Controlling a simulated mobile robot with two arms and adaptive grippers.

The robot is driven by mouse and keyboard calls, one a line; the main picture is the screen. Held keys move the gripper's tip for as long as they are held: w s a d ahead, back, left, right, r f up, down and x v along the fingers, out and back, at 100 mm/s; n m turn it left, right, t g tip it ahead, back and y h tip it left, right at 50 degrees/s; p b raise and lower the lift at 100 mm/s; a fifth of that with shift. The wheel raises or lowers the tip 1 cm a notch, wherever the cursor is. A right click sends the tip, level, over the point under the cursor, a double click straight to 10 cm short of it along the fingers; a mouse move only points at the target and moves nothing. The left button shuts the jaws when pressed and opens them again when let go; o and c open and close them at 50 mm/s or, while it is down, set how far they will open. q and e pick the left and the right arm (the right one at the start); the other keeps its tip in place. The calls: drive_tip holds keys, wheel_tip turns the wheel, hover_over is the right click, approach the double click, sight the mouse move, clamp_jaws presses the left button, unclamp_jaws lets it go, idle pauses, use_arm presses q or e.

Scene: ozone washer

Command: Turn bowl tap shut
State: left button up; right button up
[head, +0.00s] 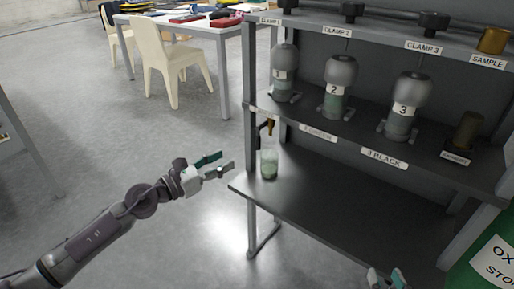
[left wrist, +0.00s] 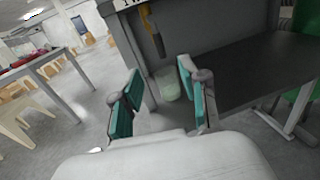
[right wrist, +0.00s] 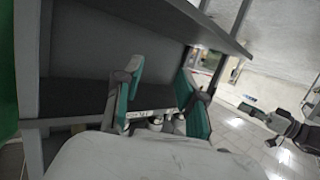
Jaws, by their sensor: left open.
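A small brass tap (head: 268,126) hangs under the shelf at the left end of the grey rack. In the left wrist view the tap (left wrist: 147,20) is yellow with a dark part hanging below it. A clear bowl or glass (head: 269,164) with pale green contents stands on the lower shelf beneath the tap; it also shows in the left wrist view (left wrist: 168,86). My left gripper (head: 217,166) is open and empty, left of the glass and apart from tap and glass. My right gripper (head: 386,279) is open and empty at the bottom of the head view.
The grey rack's upper shelf (head: 310,113) carries numbered bottles 1 (head: 284,75), 2 (head: 337,90) and 3 (head: 403,108). The lower shelf (head: 330,200) is mostly bare. A green container (head: 490,265) stands at the right. A white table (head: 215,30) and chair (head: 165,65) are behind left.

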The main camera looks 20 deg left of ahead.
sight(256, 143)
use_arm(q)
drive_tip(key=x, duration=0.4)
drive_tip(key=p+x, duration=0.1)
drive_tip(key=x, duration=0.3)
drive_tip(key=shift+r, duration=0.2)
drive_tip(key=x, duration=0.4)
drive_tip(key=shift+f, duration=0.1)
drive_tip(key=shift+w+d, duration=0.35)
drive_tip(key=shift+w, duration=0.15)
use_arm(e)
drive_tip(key=shift+s+d+f+g+h, duration=0.2)
drive_tip(key=shift+s+f+g, duration=0.2)
drive_tip(key=shift+f, duration=0.25)
drive_tip(key=shift+s+d+f+g+h, duration=0.1)
drive_tip(key=shift+s+d+f+g, duration=0.1)
drive_tip(key=shift+s+f+g, duration=0.3)
drive_tip(key=shift+s+d+f+g+h, duration=0.1)
drive_tip(key=shift+s+d+f+g, duration=0.1)
drive_tip(key=shift+f+g, duration=0.45)
drive_tip(key=shift+f, duration=0.1)
use_arm(q)
clamp_jaws()
